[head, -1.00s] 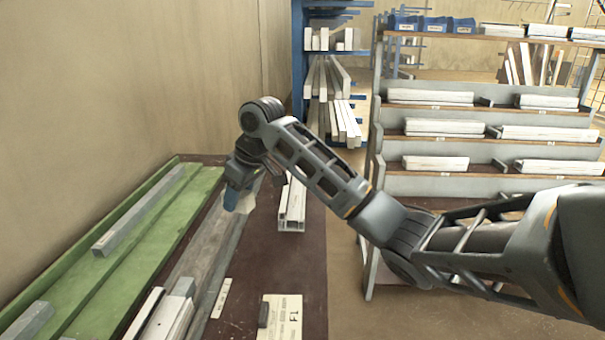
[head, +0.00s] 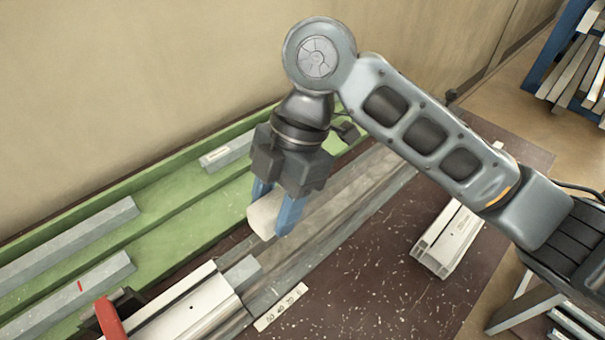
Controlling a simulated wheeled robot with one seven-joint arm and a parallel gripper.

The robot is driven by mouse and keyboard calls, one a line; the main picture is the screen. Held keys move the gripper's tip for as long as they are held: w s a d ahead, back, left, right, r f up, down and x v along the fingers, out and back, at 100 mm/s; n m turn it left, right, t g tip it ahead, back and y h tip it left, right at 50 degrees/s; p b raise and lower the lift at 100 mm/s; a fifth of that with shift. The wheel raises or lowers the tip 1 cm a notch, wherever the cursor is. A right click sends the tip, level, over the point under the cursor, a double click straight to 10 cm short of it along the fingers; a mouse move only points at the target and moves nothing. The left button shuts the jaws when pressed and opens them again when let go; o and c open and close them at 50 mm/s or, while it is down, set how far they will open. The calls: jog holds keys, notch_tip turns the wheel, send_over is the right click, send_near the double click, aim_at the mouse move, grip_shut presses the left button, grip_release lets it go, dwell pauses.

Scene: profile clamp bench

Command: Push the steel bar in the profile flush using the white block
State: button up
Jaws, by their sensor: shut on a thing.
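The white block (head: 264,215) is between the blue fingers of my gripper (head: 270,214), which is shut on it. My gripper points down, and the block is above the grey rail (head: 335,215). The white profile (head: 190,308) lies at the lower left of the head view. The grey steel bar (head: 243,272) sticks out of the profile's end facing my gripper. In the picture the block is just above the bar's end, with a small gap between them. I cannot tell the block's exact height.
A red clamp handle (head: 108,319) stands by the profile at lower left. A number scale (head: 281,306) lies beside the rail. A green tray (head: 190,195) with grey bars runs along the wall. Another white profile (head: 447,238) lies at right. The dark bench top between is clear.

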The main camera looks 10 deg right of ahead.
aim_at(252, 264)
jog(key=shift+f+b, duration=3)
jog(key=shift+f, duration=0.95)
jog(key=shift+a, duration=0.1)
jog(key=shift+s+a+p, duration=0.25)
jog(key=shift+s+a, duration=0.35)
jog(key=shift+a, duration=0.3)
jog(key=shift+s+a+p, duration=0.3)
jog(key=shift+s+a, duration=0.35)
jog(key=shift+a, duration=0.2)
jog(key=shift+s+a+p, duration=0.25)
jog(key=shift+s+a, duration=0.35)
jog(key=shift+a, duration=0.3)
jog(key=shift+w+d, duration=0.1)
jog(key=shift+d, duration=0.05)
jog(key=shift+w+d, duration=0.5)
jog(key=shift+d, duration=0.2)
notch_tip(252, 264, up, 10)
jog(key=p, duration=0.7)
jog(key=shift+p, duration=0.35)
